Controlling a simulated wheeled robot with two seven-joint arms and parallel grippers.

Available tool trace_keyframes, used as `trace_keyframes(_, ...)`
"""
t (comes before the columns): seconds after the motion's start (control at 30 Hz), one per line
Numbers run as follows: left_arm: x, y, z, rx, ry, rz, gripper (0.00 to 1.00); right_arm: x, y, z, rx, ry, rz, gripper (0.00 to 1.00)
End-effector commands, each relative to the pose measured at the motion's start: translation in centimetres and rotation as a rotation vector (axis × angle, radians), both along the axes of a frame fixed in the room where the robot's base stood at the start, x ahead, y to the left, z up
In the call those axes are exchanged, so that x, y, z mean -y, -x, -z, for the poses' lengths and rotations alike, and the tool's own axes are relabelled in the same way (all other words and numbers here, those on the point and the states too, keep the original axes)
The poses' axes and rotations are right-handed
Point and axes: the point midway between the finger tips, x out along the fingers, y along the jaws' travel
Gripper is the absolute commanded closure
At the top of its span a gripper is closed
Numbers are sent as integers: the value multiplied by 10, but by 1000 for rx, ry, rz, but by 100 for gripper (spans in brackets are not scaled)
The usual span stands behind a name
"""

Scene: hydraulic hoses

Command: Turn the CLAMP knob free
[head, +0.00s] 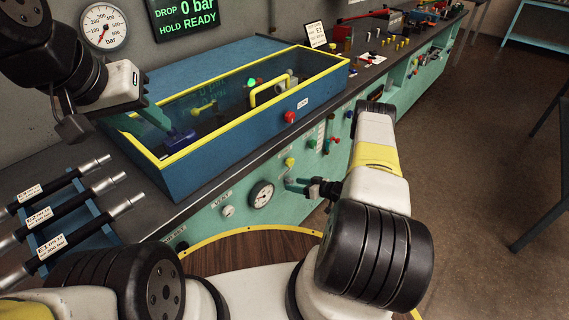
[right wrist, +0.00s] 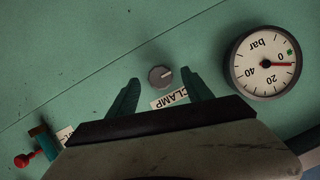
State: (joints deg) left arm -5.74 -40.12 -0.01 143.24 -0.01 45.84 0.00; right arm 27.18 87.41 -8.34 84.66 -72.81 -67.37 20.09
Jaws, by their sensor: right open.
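The CLAMP knob (right wrist: 160,76) is a small round grey knob with a white mark, on the green panel. Its white CLAMP label (right wrist: 170,99) appears upside down beside it in the right wrist view. My right gripper (right wrist: 163,84) is open, with its two teal fingers on either side of the knob and visible gaps on both sides. In the head view my right gripper (head: 298,187) is at the panel front, and I cannot pick out the knob there. My left gripper (head: 163,122) is at the left part of the blue box; its jaw state is unclear.
A pressure gauge (right wrist: 263,65) sits beside the knob. A red-handled valve (right wrist: 35,152) is at lower left. The blue box (head: 235,150) with yellow rim stands on the bench above the panel. Labelled hoses (head: 75,208) lie at left.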

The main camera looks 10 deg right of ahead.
Motion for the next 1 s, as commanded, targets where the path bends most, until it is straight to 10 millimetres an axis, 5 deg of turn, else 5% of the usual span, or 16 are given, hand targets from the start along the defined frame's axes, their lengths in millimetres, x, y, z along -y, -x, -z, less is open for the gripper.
trace_keyframes(0.5, 0, 0, 0, 0, 0, 0, 64, -16, -17, 9, 0, 0, 1, 41)
trace_keyframes(0.8, 0, 0, 0, 0, 0, 0, 64, -15, -16, 9, 1, 1, 1, 100)
trace_keyframes(1.0, 0, 0, 0, 0, 0, 0, 64, -15, -16, 9, 6, 8, 1, 100)
